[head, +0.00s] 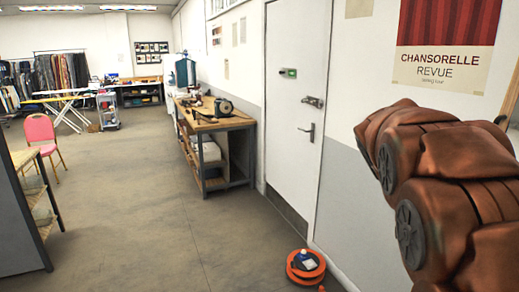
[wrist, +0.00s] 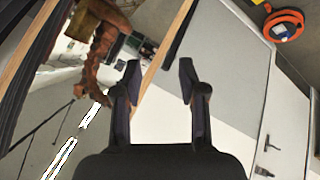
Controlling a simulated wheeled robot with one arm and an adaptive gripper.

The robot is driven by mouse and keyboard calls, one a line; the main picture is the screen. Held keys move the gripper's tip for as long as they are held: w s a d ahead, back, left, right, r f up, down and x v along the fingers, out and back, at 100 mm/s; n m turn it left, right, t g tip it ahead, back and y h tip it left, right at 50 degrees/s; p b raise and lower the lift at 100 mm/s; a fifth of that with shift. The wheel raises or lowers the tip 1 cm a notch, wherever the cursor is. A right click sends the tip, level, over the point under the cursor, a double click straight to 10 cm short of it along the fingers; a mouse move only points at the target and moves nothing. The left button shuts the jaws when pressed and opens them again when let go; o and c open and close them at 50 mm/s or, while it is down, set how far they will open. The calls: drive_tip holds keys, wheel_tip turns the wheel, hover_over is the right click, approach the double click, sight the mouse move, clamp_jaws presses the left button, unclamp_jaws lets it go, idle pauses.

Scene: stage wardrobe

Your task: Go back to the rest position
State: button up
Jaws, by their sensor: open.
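My gripper (wrist: 158,80) shows in the wrist view with its two dark fingers apart. Nothing is between the fingertips. The gripper is outside the head view, where my brown-covered arm fills the right side in front of the wall. In the wrist view the fingers are in front of a tilted view of the grey and white wall (wrist: 215,70). A wood-framed mirror (wrist: 65,110) is at the left there, and a brown arm shape shows in it.
An orange cable reel (head: 305,266) lies on the floor by the white door (head: 297,110). A workbench (head: 215,125) with tools stands along the wall. A dark shelf unit (head: 25,215) and a pink chair (head: 43,140) are at left. The middle floor is clear.

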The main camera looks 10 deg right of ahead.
drive_tip(key=s+a+f+n+g+y, duration=0.1)
drive_tip(key=s+a+f+n+y, duration=0.1)
drive_tip(key=s+a+f, duration=0.3)
drive_tip(key=s+a+f+n+y, duration=0.2)
drive_tip(key=s+a+f+n, duration=0.1)
drive_tip(key=s+a, duration=0.8)
drive_tip(key=s+a+f+n+g+y, duration=0.1)
drive_tip(key=s+a+f+n+y, duration=0.2)
drive_tip(key=s+a+f, duration=0.3)
drive_tip(key=s+a, duration=0.3)
drive_tip(key=shift+s+f+g, duration=0.3)
drive_tip(key=shift+s+f, duration=0.05)
